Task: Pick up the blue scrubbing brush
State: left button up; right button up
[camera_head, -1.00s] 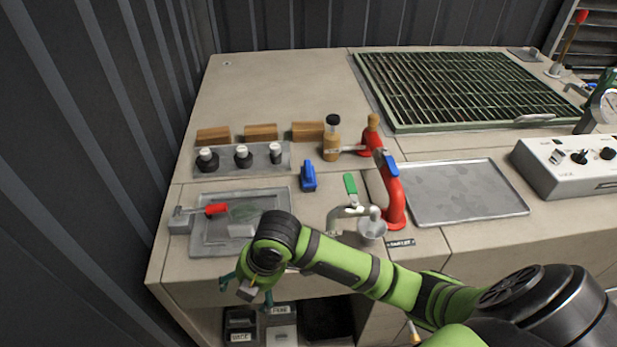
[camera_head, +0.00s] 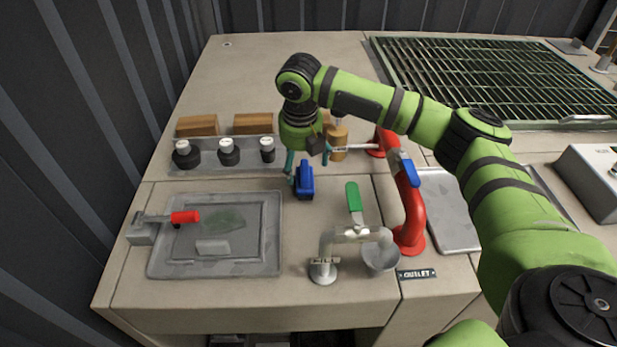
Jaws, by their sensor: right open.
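The blue scrubbing brush (camera_head: 304,181) stands on the beige worktop near the middle, just right of the row of black knobs. My right gripper (camera_head: 306,168) points down over the brush from behind it. Its teal fingers are apart, one at the left of the brush and one near its upper right. The brush still appears to rest on the worktop. I cannot tell whether the fingers touch it. My left gripper is out of view.
A tray with a red-handled lever (camera_head: 185,217) lies at left front. A green-handled tap (camera_head: 354,200) and a red pipe (camera_head: 411,215) with a blue lever stand right of the brush. Black knobs (camera_head: 228,152) and wooden blocks (camera_head: 252,123) are at left. A green grate (camera_head: 490,80) lies behind.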

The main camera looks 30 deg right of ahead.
notch_tip(320, 180, down, 2)
jog(key=shift+f, duration=0.1)
jog(key=f, duration=0.2)
jog(key=shift+w+d+f, duration=0.1)
jog(key=shift+w+f, duration=0.2)
jog(key=shift+f, duration=0.5)
jog(key=c, duration=1.3)
jog(key=shift+w+r, duration=0.1)
jog(key=shift+r, duration=0.6)
notch_tip(320, 180, up, 3)
jog(key=shift+f, duration=0.1)
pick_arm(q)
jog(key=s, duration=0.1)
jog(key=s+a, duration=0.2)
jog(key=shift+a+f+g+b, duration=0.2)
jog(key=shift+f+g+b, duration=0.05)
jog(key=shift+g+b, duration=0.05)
pick_arm(e)
jog(key=s+d+r, duration=0.2)
jog(key=s, duration=0.1)
jog(key=s+d+r, duration=0.1)
jog(key=s+r, duration=0.1)
jog(key=s, duration=0.2)
jog(key=s+d+r, duration=0.2)
jog(key=s+r, duration=0.1)
jog(key=shift+s+d, duration=0.15)
jog(key=shift+d, duration=0.15)
